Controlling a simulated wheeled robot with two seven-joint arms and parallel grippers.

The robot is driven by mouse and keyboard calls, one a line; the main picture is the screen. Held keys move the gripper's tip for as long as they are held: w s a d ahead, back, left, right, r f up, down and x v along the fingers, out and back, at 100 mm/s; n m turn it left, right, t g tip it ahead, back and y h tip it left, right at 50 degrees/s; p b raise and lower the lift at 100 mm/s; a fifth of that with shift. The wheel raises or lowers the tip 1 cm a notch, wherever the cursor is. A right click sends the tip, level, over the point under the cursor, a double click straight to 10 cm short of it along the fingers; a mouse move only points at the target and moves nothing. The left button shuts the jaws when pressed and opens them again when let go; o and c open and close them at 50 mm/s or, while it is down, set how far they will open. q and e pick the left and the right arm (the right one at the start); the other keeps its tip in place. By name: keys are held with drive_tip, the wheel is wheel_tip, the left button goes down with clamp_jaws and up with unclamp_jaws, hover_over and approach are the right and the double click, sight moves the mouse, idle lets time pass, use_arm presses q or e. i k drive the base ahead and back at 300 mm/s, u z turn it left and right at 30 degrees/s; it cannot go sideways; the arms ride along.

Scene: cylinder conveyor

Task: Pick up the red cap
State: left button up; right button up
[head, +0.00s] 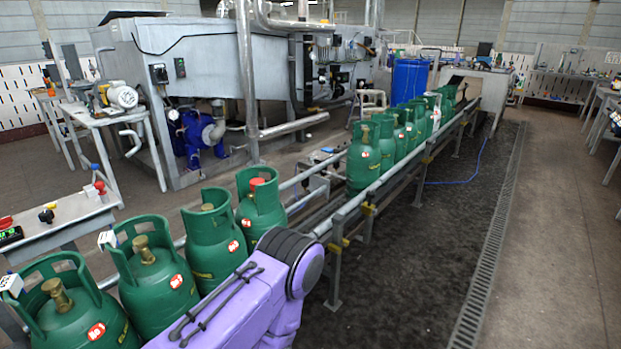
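A red cap (257,184) sits on top of a green gas cylinder (261,212), inside its collar, on the conveyor left of the picture's middle. A small red item (100,187) also stands on the side table at the left; I cannot tell whether it is a cap. A purple arm link of mine crosses the lower middle, in front of the nearer cylinders. Neither gripper shows in the head view.
More green cylinders with bare brass valves (144,250) stand nearer at the lower left. Several more line the conveyor rail (380,182) toward the back. A blue barrel (409,80) stands behind it. The dark floor (430,250) right of the conveyor is clear.

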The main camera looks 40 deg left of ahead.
sight(254, 182)
drive_tip(key=z, duration=0.15)
drive_tip(key=i, duration=0.85)
drive_tip(key=u, duration=0.3)
